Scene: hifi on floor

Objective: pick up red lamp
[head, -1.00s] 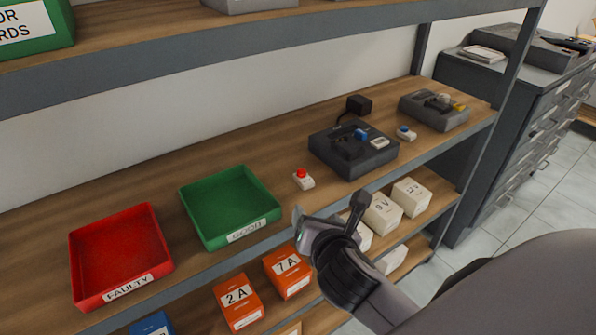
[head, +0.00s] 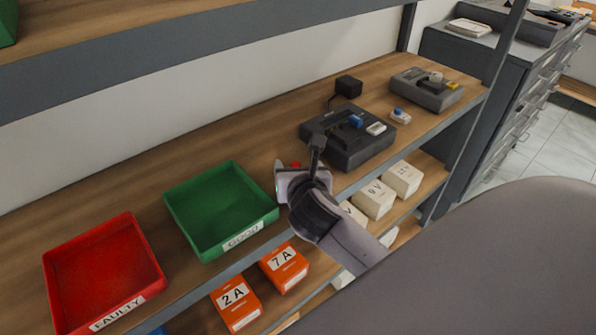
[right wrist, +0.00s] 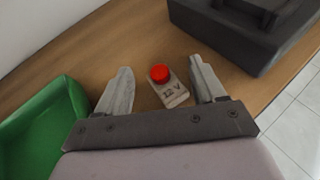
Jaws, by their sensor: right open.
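The red lamp (right wrist: 161,76) is a small red dome on a white base marked "12 V". It sits on the wooden shelf, and in the right wrist view it lies between and a little beyond my open fingers. In the head view only the red top (head: 295,165) shows; my gripper hides the rest. My right gripper (right wrist: 157,88) is open and empty, its fingers on either side of the lamp's line. It also shows in the head view (head: 296,172), over the front of the shelf. My left gripper is not in view.
A green tray (head: 197,240) marked "GOOD" stands left of the lamp, with a red tray (head: 70,318) marked "FAULTY" beyond it. A dark test device (head: 350,155) stands close on the right. A small blue-topped lamp (head: 400,115) is farther right. An upper shelf (head: 200,50) overhangs.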

